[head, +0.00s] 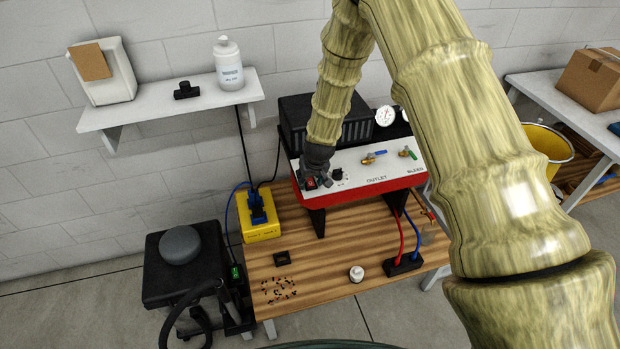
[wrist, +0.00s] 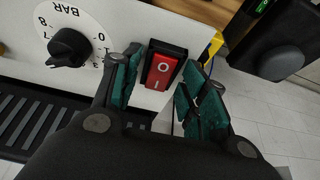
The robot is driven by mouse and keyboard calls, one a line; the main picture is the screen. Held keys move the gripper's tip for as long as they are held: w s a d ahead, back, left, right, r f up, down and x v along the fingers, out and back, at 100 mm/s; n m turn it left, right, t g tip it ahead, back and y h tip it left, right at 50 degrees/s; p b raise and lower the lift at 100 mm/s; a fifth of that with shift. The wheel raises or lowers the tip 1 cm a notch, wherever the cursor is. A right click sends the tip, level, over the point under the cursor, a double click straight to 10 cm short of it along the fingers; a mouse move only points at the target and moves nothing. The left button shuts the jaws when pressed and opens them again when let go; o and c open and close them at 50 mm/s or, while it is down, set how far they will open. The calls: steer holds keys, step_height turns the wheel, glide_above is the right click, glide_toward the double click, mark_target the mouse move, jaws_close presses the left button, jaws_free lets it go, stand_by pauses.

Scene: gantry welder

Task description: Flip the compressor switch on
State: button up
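The compressor (head: 362,190) has a white front panel with a red lower edge and stands on the wooden bench. Its red rocker switch (wrist: 162,68), in a black frame and marked O and I, sits near the panel's left end in the head view. The switch also shows small in the head view (head: 311,183). I cannot tell which side of the rocker is pressed in. My gripper (wrist: 170,75) is open at the panel, with one teal-padded finger on each side of the switch; contact is unclear. It also shows in the head view (head: 318,178), partly hiding the panel.
A black dial knob (wrist: 69,47) with a BAR scale is beside the switch. Brass valves (head: 374,156) and a gauge (head: 385,116) are farther right. A yellow box (head: 260,231) with blue plugs stands left. A shelf (head: 170,103) hangs above.

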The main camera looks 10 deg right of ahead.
jaws_close()
steer(key=shift+g, duration=0.3)
steer(key=shift+w+g+p, duration=0.25)
steer(key=shift+g+p, duration=0.15)
steer(key=shift+g, duration=0.4)
steer(key=shift+w+g, duration=0.2)
steer(key=shift+g, duration=0.7)
steer(key=shift+r, duration=0.1)
steer(key=shift+o, duration=0.9)
jaws_free()
